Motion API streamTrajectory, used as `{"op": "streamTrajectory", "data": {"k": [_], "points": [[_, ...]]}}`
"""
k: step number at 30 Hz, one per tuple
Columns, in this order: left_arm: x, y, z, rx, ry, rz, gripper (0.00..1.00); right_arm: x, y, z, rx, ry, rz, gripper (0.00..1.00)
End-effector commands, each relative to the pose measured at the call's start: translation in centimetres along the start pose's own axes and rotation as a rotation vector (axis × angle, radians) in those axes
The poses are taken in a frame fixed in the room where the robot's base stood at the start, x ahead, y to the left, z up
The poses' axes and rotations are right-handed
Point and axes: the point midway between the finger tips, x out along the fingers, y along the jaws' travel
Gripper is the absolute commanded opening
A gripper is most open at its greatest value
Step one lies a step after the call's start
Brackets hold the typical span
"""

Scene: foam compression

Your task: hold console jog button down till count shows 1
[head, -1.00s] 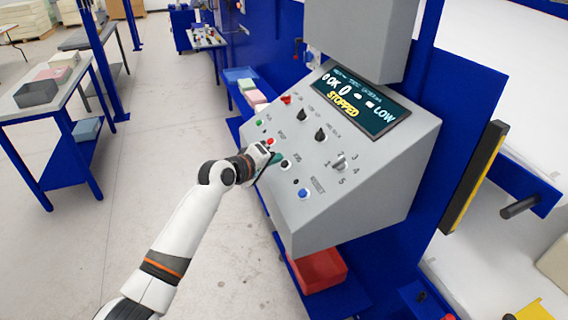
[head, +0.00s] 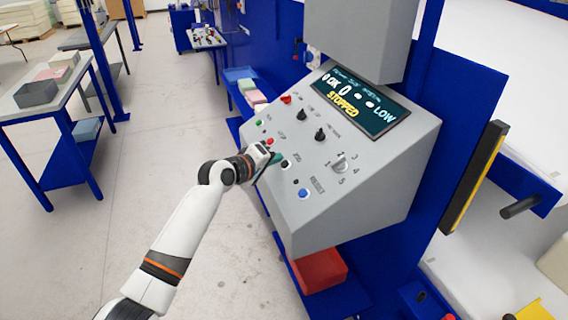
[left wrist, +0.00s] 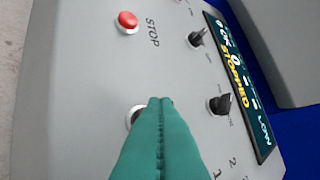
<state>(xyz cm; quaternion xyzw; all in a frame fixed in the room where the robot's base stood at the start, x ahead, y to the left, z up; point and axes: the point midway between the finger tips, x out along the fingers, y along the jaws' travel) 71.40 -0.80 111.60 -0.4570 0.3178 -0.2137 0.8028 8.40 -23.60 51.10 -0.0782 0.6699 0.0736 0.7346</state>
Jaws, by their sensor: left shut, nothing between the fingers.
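The grey console (head: 330,225) has a sloped panel with a dark display (head: 358,100) that reads "0 OK 0", "LOW" and "STOPPED" in yellow. The black jog button (head: 285,163) sits in a pale ring on the panel, below and right of the red stop button (head: 270,141). My left gripper (head: 276,158) is shut and empty, its green fingertips right by the jog button. In the left wrist view the shut fingers (left wrist: 160,101) cover most of the jog button (left wrist: 133,115); I cannot tell whether they touch it. My right gripper is out of view.
Close by on the panel are a green button (head: 259,123), black knobs (head: 320,135), a grey selector (head: 339,164) and a blue reset button (head: 303,194). A red bin (head: 320,270) is under the console. Open floor lies to the left.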

Motion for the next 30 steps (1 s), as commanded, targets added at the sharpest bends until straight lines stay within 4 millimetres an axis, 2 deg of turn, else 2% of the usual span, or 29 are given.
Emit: {"op": "streamTrajectory", "data": {"k": [30], "points": [[0.78,0.56,-0.59,0.0,0.0,0.0,0.0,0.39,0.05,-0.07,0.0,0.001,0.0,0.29]]}}
